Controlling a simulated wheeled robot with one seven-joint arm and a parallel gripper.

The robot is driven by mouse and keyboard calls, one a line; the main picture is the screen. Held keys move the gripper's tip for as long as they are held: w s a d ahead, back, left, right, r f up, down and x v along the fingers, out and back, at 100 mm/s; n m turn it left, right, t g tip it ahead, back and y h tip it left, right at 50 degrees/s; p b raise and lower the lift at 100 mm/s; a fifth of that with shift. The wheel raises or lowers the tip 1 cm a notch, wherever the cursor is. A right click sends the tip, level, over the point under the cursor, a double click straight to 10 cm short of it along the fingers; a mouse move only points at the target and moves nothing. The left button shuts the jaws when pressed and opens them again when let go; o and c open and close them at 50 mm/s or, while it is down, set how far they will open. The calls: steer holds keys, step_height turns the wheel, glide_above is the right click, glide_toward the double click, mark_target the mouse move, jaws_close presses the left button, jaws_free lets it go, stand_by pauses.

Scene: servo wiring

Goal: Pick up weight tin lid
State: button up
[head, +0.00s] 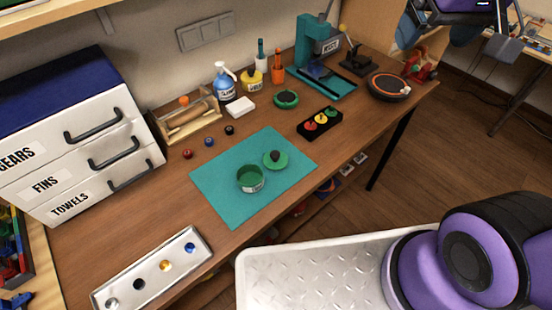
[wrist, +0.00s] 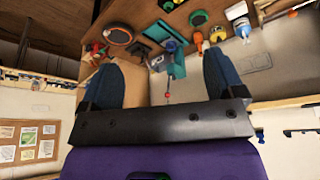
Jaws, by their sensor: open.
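A round green lid with a dark knob (head: 275,159) lies flat on the teal mat (head: 225,205) in the head view. I take it for the weight tin lid. The open tin (head: 250,179), metallic outside and green inside, stands beside it, nearer the camera. My gripper (wrist: 160,62) is open and empty in the wrist view, its dark blue fingers wide apart. In the head view part of it shows at the top right edge, high and far from the lid. I cannot make out the lid in the wrist view.
A black block with coloured knobs (head: 320,123) and another green round piece (head: 286,99) sit behind the mat. Several small knobs lie to its left. A metal tray (head: 150,270) is at the front left, a drawer unit (head: 85,140) at the left. A teal press (head: 318,45) stands at the back.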

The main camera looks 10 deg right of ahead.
steer(key=w+a+f+g, duration=0.1)
steer(key=w+a+f, duration=0.4)
steer(key=w+f, duration=0.15)
steer(key=n+g, duration=0.3)
glide_toward(275, 153)
steer(key=shift+s+a+f, duration=0.15)
steer(key=shift+f, duration=0.35)
step_height(275, 153, down, 5)
steer(key=shift+f, duration=0.1)
steer(key=shift+w+f, duration=0.1)
steer(key=shift+f, duration=1.15)
steer(key=shift+w+f, duration=0.15)
steer(key=shift+f, duration=1.15)
steer(key=c, duration=0.7)
